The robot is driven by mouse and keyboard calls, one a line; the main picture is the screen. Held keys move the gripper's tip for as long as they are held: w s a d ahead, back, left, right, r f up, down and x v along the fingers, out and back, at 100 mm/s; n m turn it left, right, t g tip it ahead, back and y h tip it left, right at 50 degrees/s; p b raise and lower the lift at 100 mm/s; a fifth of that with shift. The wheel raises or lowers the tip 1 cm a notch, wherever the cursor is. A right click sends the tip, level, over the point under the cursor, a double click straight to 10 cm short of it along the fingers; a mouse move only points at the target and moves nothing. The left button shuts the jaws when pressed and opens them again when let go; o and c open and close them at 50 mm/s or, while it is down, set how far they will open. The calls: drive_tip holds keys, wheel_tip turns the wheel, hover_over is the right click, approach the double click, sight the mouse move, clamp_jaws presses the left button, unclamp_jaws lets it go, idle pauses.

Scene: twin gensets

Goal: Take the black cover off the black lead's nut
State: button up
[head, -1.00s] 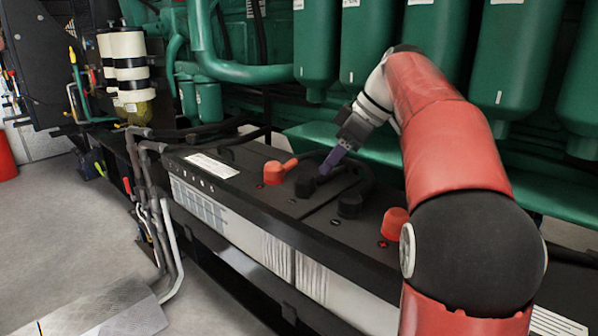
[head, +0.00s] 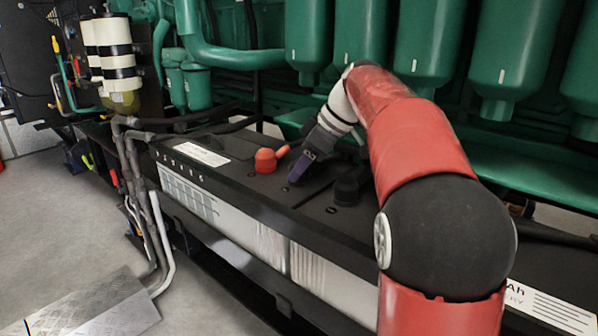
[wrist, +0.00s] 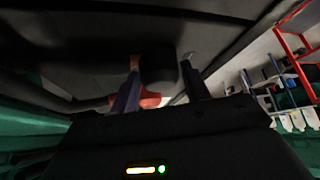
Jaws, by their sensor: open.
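My gripper (head: 294,181) is open, with its purple fingers pointing down at the battery top in the head view. In the wrist view, a black cover (wrist: 157,69) shows between the two spread fingers of my gripper (wrist: 157,88); I cannot tell whether either finger touches it. In the head view my gripper hides the place just right of the left red cover (head: 266,160), where a black cover stood. Another black cover (head: 347,190) stands right of my gripper, with a lead behind it. The nuts are not visible.
The long black-topped batteries (head: 232,179) lie beside the green engine (head: 240,57). Pipes (head: 137,190) stand at their left end. My arm hides part of the right battery. The grey floor (head: 60,215) at left is open.

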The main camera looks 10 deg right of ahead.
drive_tip(key=c, duration=0.6)
drive_tip(key=shift+r, duration=0.2)
